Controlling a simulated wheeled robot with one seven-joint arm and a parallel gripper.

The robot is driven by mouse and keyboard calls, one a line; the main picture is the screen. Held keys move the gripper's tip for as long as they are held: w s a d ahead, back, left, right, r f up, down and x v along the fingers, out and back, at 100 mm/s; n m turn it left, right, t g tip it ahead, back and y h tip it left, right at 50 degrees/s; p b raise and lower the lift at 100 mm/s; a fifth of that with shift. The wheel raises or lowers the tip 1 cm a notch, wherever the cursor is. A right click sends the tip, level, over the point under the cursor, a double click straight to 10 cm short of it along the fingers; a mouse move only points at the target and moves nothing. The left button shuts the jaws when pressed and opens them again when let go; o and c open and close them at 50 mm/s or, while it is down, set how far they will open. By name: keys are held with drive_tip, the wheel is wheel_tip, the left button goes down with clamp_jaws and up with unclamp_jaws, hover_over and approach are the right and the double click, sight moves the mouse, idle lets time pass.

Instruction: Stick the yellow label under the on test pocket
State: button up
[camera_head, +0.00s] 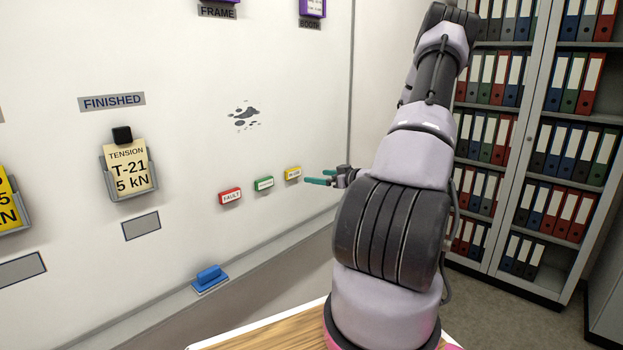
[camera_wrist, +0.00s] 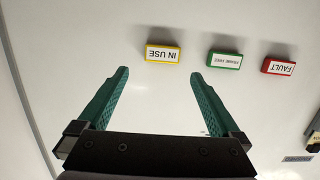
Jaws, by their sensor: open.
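The yellow label (camera_head: 293,174) is on the white board, the rightmost of three small labels in the head view. In the wrist view the yellow label (camera_wrist: 163,54) reads "IN USE" upside down, just beyond and between my fingertips. My gripper (camera_head: 318,178) is open and empty beside it, its green fingers spread in the wrist view (camera_wrist: 159,74). A pocket with a yellow card (camera_head: 8,205) is cut off at the left edge; its heading is out of view, so I cannot tell if it is the on test pocket. A grey plate (camera_head: 22,269) is below it.
A green label (camera_head: 264,184) and a red "FAULT" label (camera_head: 230,196) sit left of the yellow one. The "FINISHED" pocket (camera_head: 129,180) holds a T-21 card, with a grey plate (camera_head: 141,226) below. A blue eraser (camera_head: 209,278) lies low. Shelves (camera_head: 547,130) stand right.

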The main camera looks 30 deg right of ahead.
sight(295, 173)
drive_tip(key=x, duration=1)
drive_tip(key=shift+w+a+r, duration=0.15)
drive_tip(key=shift+a+r, duration=0.1)
drive_tip(key=shift+a, duration=0.1)
drive_tip(key=c, duration=1)
